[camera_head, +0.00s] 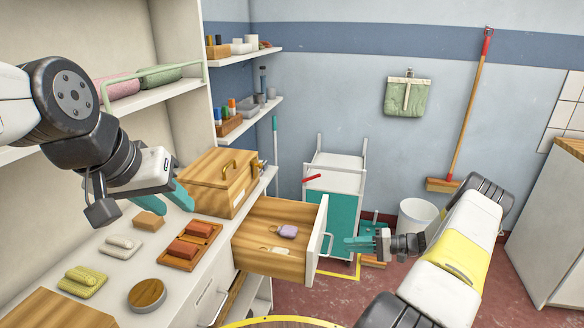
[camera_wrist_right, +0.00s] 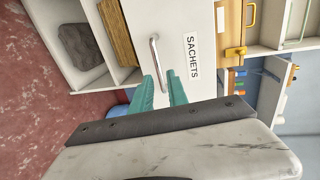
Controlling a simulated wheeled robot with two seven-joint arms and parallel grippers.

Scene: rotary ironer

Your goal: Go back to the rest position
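My left gripper (camera_head: 180,196), with teal fingers, hangs above the left counter, apart from the things on it; its finger gap is unclear from this angle. My right gripper (camera_head: 350,243) is at the front of the pulled-out wooden drawer (camera_head: 262,262), close to its metal handle (camera_head: 328,240). In the right wrist view its two teal fingers (camera_wrist_right: 162,91) stand apart, with the lower end of the handle (camera_wrist_right: 155,55) showing near their tips. I cannot tell whether they touch it. The drawer front reads SACHETS (camera_wrist_right: 192,55). A lilac sachet (camera_head: 287,231) lies in the drawer.
The counter holds a wooden box (camera_head: 218,182), a tray with reddish blocks (camera_head: 190,246), a round wooden disc (camera_head: 147,295) and yellow-green pieces (camera_head: 82,281). A white and teal cart (camera_head: 335,180) stands behind the drawer. A white bin (camera_head: 416,217) stands near my right arm.

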